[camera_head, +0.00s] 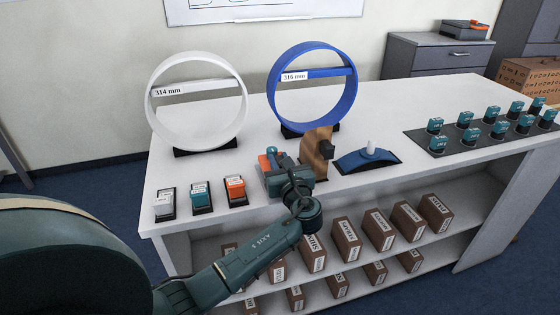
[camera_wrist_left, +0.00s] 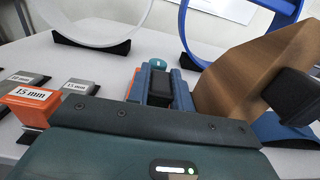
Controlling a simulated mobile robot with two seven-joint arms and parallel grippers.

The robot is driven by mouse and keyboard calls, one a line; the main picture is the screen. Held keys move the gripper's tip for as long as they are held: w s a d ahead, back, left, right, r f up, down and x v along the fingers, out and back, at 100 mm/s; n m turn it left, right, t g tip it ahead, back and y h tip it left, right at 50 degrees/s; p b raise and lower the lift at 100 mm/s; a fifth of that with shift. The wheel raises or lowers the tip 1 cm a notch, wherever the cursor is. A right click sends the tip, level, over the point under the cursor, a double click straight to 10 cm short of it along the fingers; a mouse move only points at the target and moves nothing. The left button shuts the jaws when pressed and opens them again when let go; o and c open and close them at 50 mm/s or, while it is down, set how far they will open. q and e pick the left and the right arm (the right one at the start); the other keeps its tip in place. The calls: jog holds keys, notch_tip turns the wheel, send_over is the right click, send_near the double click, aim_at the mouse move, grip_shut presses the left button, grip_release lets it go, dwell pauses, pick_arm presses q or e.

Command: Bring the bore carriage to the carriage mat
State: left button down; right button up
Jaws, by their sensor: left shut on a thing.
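My left gripper (camera_head: 276,176) is at the front of the white table, between the orange block and the brown curved piece. Which surface is the carriage mat I cannot tell; a large dark mat (camera_head: 412,138) lies at the right. My right gripper is not in view.
A white ring (camera_head: 155,120) and a blue ring (camera_head: 275,105) stand behind. The brown curved piece (camera_head: 308,150) with a black knob is close on the right, then a blue saddle (camera_head: 352,163). The orange block (camera_head: 236,190) is at the left. Several teal devices stand on the dark mat.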

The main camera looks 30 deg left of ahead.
pick_arm(q)
jog(key=shift+f, duration=0.3)
dwell(0.4)
jog(key=c, duration=1.2)
grip_release()
jog(key=shift+o, duration=0.2)
jog(key=shift+f, duration=0.1)
jog(key=b+v, duration=0.1)
jog(key=v, duration=1.2)
jog(key=shift+s, duration=0.1)
